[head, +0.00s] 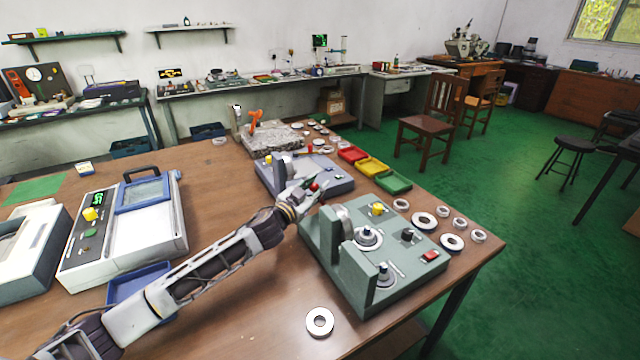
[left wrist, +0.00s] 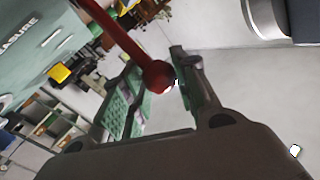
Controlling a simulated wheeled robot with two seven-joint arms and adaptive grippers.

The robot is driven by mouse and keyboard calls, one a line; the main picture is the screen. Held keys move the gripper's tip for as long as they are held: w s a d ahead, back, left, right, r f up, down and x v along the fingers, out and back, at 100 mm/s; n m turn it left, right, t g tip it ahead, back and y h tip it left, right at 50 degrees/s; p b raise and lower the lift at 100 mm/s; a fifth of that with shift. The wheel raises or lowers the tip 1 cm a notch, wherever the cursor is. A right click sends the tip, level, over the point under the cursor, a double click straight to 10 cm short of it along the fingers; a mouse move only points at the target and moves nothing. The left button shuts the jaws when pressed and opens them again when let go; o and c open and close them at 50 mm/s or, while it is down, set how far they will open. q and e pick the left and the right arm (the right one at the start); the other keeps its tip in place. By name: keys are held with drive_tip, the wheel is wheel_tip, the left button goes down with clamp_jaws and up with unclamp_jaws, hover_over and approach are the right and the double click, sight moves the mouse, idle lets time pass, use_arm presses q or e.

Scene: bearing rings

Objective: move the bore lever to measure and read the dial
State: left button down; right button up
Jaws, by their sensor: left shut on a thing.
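My left gripper (head: 310,190) is shut on the red ball knob of a lever. In the left wrist view the red knob (left wrist: 160,76) sits between the two fingertips (left wrist: 158,90), on a dark red rod that runs to the upper left. The green-grey measuring device (head: 400,275) stands at the table's right front, just in front of the gripper. It carries round fixtures, a yellow knob (head: 378,209) and a red switch. A teal panel (left wrist: 25,55) with the word MEASURE and a yellow knob shows in the left wrist view. No dial reading is legible. My right gripper is not in view.
A blue-grey device (head: 330,172) stands just behind my gripper. Several metal rings lie at the right edge; one ring (head: 319,322) lies at the front. Red, yellow and green trays (head: 393,183) stand behind. A white instrument (head: 120,235) and a blue tray (head: 138,287) are left.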

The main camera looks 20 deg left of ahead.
use_arm(q)
drive_tip(key=shift+s+a+f, duration=0.2)
drive_tip(key=shift+a+f, duration=0.25)
drive_tip(key=shift+f, duration=0.3)
drive_tip(key=c, duration=1.4)
unclamp_jaws()
drive_tip(key=shift+c, duration=0.2)
drive_tip(key=shift+o, duration=1.4)
drive_tip(key=shift+s+a, duration=0.1)
drive_tip(key=shift+a, duration=0.1)
drive_tip(key=shift+d+r, duration=0.1)
drive_tip(key=shift+r, duration=0.25)
drive_tip(key=shift+s, duration=0.65)
drive_tip(key=v, duration=1)
drive_tip(key=shift+s+a, duration=0.25)
drive_tip(key=shift+s, duration=0.05)
